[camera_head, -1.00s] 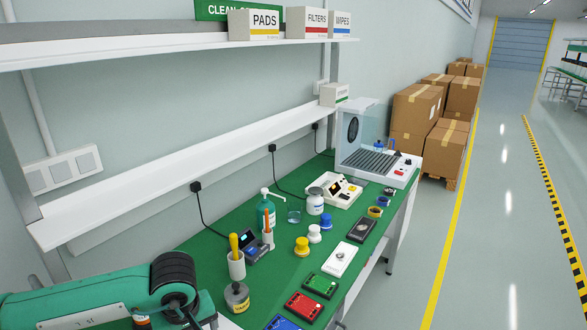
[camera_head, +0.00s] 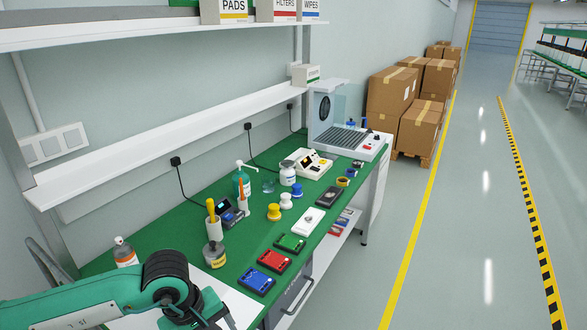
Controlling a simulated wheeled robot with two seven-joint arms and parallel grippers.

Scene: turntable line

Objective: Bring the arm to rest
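My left arm (camera_head: 95,298) comes in from the lower left in the head view. It is green with a black joint and bends down past the bottom edge over the near end of the bench. Its gripper fingers are not visible. No part of my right arm or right gripper shows. The green-topped workbench (camera_head: 190,237) runs away from me toward the upper right.
Near the arm stand an orange-labelled bottle (camera_head: 125,252) and a small jar (camera_head: 215,254). Blue (camera_head: 257,281), red (camera_head: 274,260) and green (camera_head: 290,243) boxes lie along the bench edge. Stacked cartons (camera_head: 420,125) stand beyond. The aisle floor (camera_head: 455,240) at right is clear.

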